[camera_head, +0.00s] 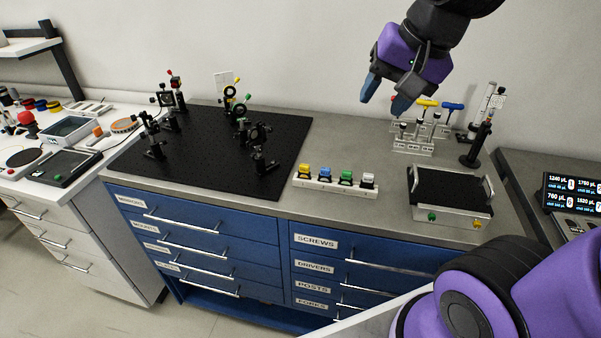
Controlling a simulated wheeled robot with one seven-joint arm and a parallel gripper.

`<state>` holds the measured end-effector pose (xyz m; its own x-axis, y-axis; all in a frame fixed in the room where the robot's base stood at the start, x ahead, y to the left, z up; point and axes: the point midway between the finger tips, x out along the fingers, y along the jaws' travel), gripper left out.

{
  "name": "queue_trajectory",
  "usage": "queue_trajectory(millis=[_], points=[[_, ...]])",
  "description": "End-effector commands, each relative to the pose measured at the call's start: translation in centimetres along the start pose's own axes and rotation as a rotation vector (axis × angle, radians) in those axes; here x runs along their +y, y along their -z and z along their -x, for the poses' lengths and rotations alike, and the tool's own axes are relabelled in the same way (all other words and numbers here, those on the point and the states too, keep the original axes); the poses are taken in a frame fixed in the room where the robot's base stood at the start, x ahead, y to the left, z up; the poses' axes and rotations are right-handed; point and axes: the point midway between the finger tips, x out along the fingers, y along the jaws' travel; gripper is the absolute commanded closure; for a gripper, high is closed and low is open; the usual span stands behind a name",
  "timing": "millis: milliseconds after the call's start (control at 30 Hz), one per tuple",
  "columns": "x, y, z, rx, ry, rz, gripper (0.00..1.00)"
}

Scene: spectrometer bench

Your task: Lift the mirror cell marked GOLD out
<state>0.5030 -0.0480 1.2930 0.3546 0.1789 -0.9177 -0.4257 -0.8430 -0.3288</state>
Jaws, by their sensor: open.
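My gripper (386,96) is open and empty, with its blue fingertips pointing down. It hangs in the air above the back of the bench, above and left of the clear tool stand. A white rack (336,187) near the bench's front edge holds a row of small coloured-topped pieces: yellow (304,170), blue (325,174), green (346,177) and white (368,180). I cannot read the word GOLD on any piece, so I cannot tell which is the marked mirror cell. My gripper is well above and behind this rack, apart from it.
A black optical breadboard (215,165) with several posts and mounts fills the bench's left half. A clear stand (412,146) holds coloured-handled drivers. A black post (478,145) stands to its right. A handled black-topped tray (450,188) sits at the front right. Blue drawers (215,235) are shut.

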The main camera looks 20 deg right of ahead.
Motion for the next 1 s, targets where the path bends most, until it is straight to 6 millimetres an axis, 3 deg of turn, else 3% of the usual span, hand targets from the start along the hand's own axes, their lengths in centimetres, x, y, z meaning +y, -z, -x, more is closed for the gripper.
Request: queue_trajectory(millis=[167, 533, 1000], points=[[-1.2, 1.6, -2.4, -0.053, 0.02, -0.201, 0.54], [-3.6, 5.9, -10.1, -0.169, 0.012, -0.814, 0.54], [-3.7, 9.7, -21.2, -0.201, -0.098, -1.552, 0.54]])
